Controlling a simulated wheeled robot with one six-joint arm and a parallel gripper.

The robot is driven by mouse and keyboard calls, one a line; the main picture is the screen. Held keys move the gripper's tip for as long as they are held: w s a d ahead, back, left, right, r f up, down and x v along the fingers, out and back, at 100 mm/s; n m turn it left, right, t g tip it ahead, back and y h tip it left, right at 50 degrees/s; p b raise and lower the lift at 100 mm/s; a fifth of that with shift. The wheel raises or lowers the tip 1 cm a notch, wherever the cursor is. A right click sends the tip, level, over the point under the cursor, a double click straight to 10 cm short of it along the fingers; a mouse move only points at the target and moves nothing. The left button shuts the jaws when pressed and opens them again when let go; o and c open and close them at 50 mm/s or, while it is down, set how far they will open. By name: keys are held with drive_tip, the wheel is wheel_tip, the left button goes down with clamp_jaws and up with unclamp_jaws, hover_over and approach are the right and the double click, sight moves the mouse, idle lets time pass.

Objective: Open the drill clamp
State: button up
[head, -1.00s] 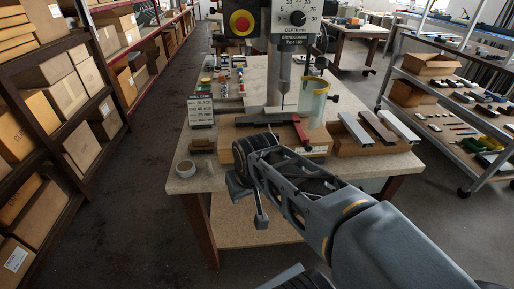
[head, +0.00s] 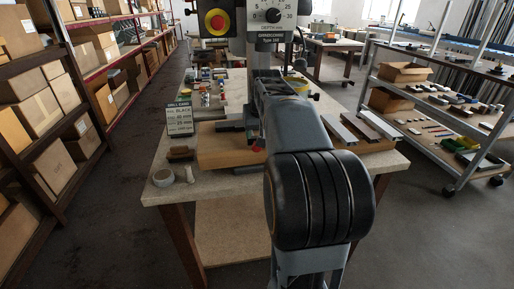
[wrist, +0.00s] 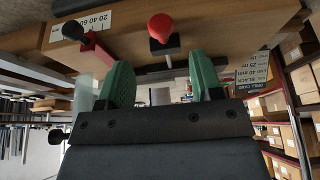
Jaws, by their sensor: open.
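The drill stand (head: 268,40) rises at the back of the bench. In the wrist view, a red ball knob (wrist: 160,27) on a dark stem stands at the edge of the wooden board (wrist: 225,30). Left of it is a red lever (wrist: 98,52) with a black knob (wrist: 72,30). I cannot tell which of these is the clamp's handle. My gripper (wrist: 160,62) is open and empty, its green fingers either side of and just short of the red knob, apart from it. In the head view my arm hides the gripper and most of the clamp; a small red part (head: 258,146) shows beside it.
Grey and brown profiles (head: 360,127) lie right of my arm. The drill card (head: 180,119), a tape roll (head: 163,177) and small bottles (head: 207,92) stand on the bench's left.

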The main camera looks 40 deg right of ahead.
drive_tip(key=x, duration=0.8)
drive_tip(key=shift+w+f+b, duration=0.1)
drive_tip(key=shift+f+b, duration=0.1)
drive_tip(key=shift+b, duration=0.1)
drive_tip(key=shift+c, duration=0.3)
